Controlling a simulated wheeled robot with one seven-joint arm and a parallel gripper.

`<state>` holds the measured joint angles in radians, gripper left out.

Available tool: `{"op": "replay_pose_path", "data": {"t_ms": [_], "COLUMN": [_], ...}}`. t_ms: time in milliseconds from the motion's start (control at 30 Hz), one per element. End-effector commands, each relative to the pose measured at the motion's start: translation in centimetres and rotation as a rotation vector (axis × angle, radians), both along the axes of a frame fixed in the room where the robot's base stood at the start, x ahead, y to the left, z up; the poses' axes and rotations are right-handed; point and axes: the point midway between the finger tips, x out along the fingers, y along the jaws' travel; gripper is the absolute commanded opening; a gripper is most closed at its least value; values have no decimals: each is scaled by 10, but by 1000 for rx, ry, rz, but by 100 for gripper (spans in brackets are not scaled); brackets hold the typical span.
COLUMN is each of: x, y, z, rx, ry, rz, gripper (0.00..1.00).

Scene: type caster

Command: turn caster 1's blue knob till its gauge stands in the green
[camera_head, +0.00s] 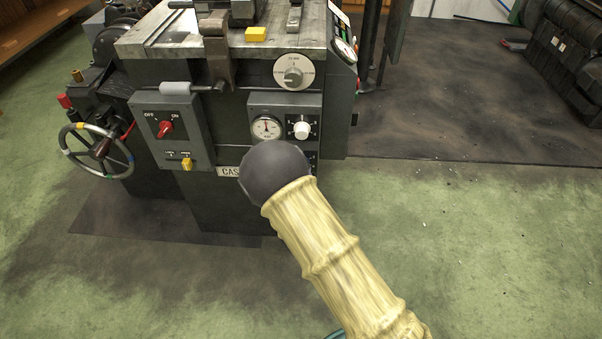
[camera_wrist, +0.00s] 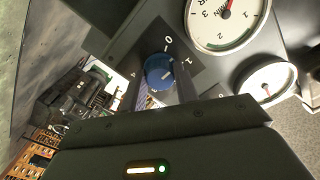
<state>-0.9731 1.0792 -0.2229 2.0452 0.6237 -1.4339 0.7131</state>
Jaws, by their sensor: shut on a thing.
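The blue knob (camera_wrist: 158,71) shows in the wrist view on a dark plate with a printed scale. My gripper (camera_wrist: 160,88) is shut on the blue knob; its dark body fills the bottom and partly hides the fingers. A white gauge (camera_wrist: 213,30) sits to the knob's upper right. Its red needle points toward the top of the picture, away from the green band along its lower edge. In the head view, my sleeved arm covers the gripper and the blue knob. Caster 1 (camera_head: 225,115) is the dark grey machine there, its nameplate (camera_head: 228,171) partly hidden.
A second gauge (camera_wrist: 267,85) is partly behind my gripper. Caster 1's front also has a small gauge (camera_head: 266,128), a white knob (camera_head: 301,130), a red switch (camera_head: 165,128) and a handwheel (camera_head: 97,150). Green floor (camera_head: 480,240) lies clear to the right.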

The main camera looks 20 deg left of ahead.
Motion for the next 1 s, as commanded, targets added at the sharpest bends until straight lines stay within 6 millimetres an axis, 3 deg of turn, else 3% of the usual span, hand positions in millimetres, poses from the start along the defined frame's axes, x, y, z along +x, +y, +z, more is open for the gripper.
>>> {"op": "replay_pose_path", "data": {"t_ms": [1000], "x": [0], "y": [-1], "z": [-4], "rx": [940], "ry": [226], "rz": [-3], "gripper": [8]}}
